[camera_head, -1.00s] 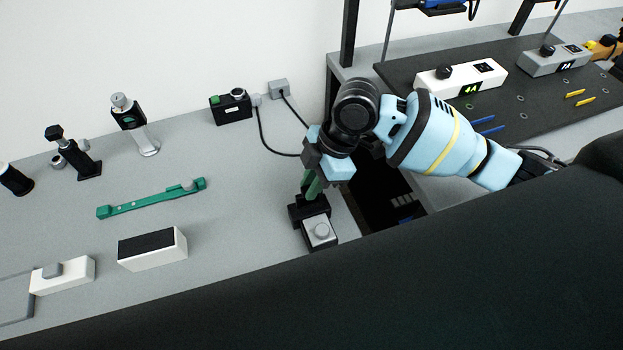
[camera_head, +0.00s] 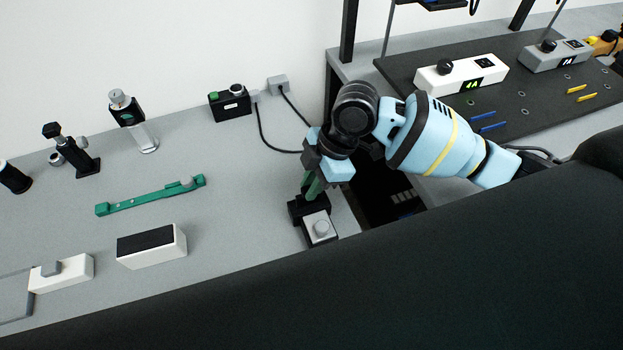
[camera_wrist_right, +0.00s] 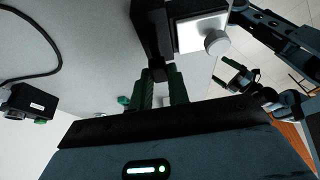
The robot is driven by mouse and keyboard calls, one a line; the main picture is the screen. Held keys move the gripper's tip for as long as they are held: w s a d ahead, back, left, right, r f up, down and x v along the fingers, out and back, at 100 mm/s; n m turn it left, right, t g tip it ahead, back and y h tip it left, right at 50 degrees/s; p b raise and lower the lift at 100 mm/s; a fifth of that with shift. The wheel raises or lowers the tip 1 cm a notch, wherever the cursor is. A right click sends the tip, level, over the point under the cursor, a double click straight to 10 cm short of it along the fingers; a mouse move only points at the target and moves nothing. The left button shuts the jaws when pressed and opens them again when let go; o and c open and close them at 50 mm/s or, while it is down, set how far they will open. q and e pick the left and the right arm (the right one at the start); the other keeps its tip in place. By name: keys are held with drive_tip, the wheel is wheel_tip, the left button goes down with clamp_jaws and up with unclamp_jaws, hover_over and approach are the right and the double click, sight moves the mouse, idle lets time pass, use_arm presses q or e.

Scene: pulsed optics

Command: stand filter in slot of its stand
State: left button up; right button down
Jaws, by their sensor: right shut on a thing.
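My right gripper (camera_head: 310,190) reaches down over the black stand (camera_head: 300,206) near the bench's right edge. Its green fingers (camera_wrist_right: 161,95) are shut on a small dark piece (camera_wrist_right: 160,74), apparently the filter, at the black stand (camera_wrist_right: 150,25) in the wrist view. The fingers hide most of the filter, and I cannot tell whether it sits in the slot or just above it. The left gripper is out of the head view. A gripper that looks like my left one (camera_wrist_right: 236,74) shows small at the right of the wrist view, its fingers apart.
A pale box with a round knob (camera_head: 320,226) adjoins the stand in front. A green bar (camera_head: 150,196), a black-topped white block (camera_head: 151,246) and posts (camera_head: 133,120) stand to the left. A black switch box (camera_head: 230,104) with a cable is behind. A dark gap (camera_head: 385,190) lies to the right.

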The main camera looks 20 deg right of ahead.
drive_tip(key=shift+f, duration=0.2)
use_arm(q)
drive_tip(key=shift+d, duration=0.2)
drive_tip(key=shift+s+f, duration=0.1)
use_arm(e)
drive_tip(key=shift+f, duration=0.3)
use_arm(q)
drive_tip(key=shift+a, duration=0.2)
use_arm(e)
drive_tip(key=c, duration=1.3)
unclamp_jaws()
drive_tip(key=shift+o, duration=0.2)
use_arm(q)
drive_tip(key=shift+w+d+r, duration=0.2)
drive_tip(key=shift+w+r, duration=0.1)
use_arm(e)
drive_tip(key=v, duration=0.7)
drive_tip(key=shift+r, duration=0.4)
drive_tip(key=shift+d+r, duration=0.1)
drive_tip(key=shift+d, duration=0.05)
